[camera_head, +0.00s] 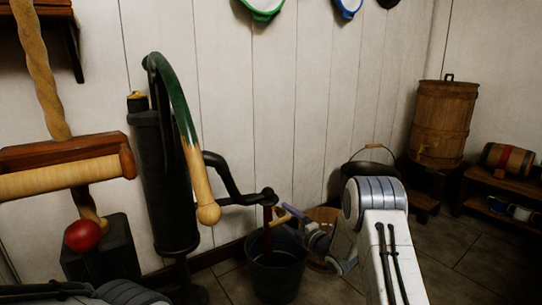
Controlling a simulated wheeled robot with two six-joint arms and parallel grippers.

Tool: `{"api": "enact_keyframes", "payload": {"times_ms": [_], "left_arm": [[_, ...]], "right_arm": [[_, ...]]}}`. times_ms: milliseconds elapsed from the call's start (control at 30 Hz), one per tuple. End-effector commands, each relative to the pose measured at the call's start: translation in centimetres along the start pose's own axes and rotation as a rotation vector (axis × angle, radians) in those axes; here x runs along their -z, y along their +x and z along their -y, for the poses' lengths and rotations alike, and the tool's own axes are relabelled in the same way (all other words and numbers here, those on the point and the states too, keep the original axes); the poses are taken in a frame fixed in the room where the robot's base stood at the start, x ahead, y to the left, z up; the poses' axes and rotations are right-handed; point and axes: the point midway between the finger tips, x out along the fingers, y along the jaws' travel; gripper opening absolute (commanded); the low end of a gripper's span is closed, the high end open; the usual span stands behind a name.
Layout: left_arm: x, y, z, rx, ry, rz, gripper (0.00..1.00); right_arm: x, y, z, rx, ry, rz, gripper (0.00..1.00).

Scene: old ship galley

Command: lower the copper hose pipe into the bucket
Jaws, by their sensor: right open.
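A dark bucket (276,283) stands on the floor at the foot of the wall. A narrow reddish-brown pipe (268,238), which looks like the copper hose pipe, hangs below the end of the pump's black curved spout (235,193). Its lower part drops behind the bucket's front rim, so its lower end is hidden. My right gripper (281,217) is open just right of the pipe, above the bucket's rim. I cannot tell whether it touches the pipe. My left arm shows at the bottom left edge, but its gripper is out of view.
A black pump (170,185) with a long green and wooden handle (206,213) stands left of the bucket. A wooden roller (60,184) and a red ball (82,235) are farther left. A barrel (441,120) and low shelf stand at right. The floor at right is clear.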

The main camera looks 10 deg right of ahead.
Motion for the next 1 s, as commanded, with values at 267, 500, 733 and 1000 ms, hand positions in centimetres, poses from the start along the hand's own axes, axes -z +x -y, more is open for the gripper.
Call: {"api": "enact_keyframes", "payload": {"times_ms": [267, 500, 733, 1000], "left_arm": [[0.0, -0.2, 0.0, 0.0, 0.0, 0.0, 0.5], [0.0, -0.2, 0.0, 0.0, 0.0, 0.0, 0.5], [0.0, -0.2, 0.0, 0.0, 0.0, 0.0, 0.5], [0.0, -0.2, 0.0, 0.0, 0.0, 0.0, 0.5]], "right_arm": [[-0.1, -3.5, -0.1, 0.0, 0.0, 0.001, 0.88], [-0.1, -6.4, 0.0, 0.0, 0.0, 0.001, 0.88], [0.0, -8.2, -0.1, -0.001, -0.001, -0.001, 0.88], [0.0, -8.3, -0.1, -0.001, -0.001, -0.001, 0.88]]}}
